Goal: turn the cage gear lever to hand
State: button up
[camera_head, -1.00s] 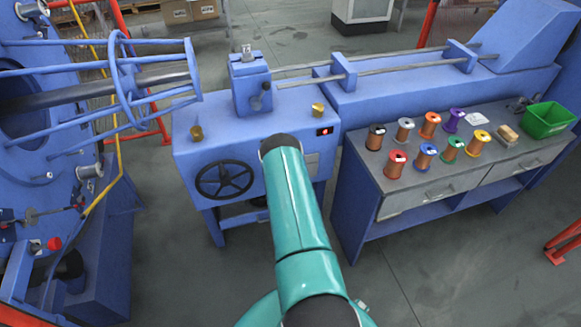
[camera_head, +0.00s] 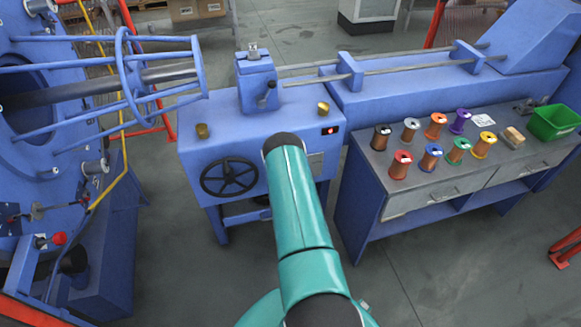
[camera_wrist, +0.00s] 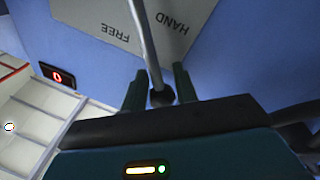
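In the wrist view the cage gear lever is a thin grey rod (camera_wrist: 147,45) with a dark ball knob (camera_wrist: 162,97). It crosses a grey plate (camera_wrist: 140,22) marked FREE on the left and HAND on the right, both upside down; the rod lies between the words. My gripper (camera_wrist: 160,90) has one dark finger on each side of the knob. A gap shows at the left finger; the knob is close to the right finger, contact unclear. In the head view my teal arm hides the lever and gripper; part of the plate (camera_head: 316,165) shows right of it.
A bench (camera_head: 375,190) with several wire spools and a green bin (camera_head: 553,122) stands right. Strander cage bars (camera_head: 130,75) are left.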

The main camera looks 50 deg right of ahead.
jog(key=v, duration=1.3)
jog(key=shift+s+a, duration=0.2)
jog(key=shift+s, duration=0.1)
jog(key=shift+f, duration=0.1)
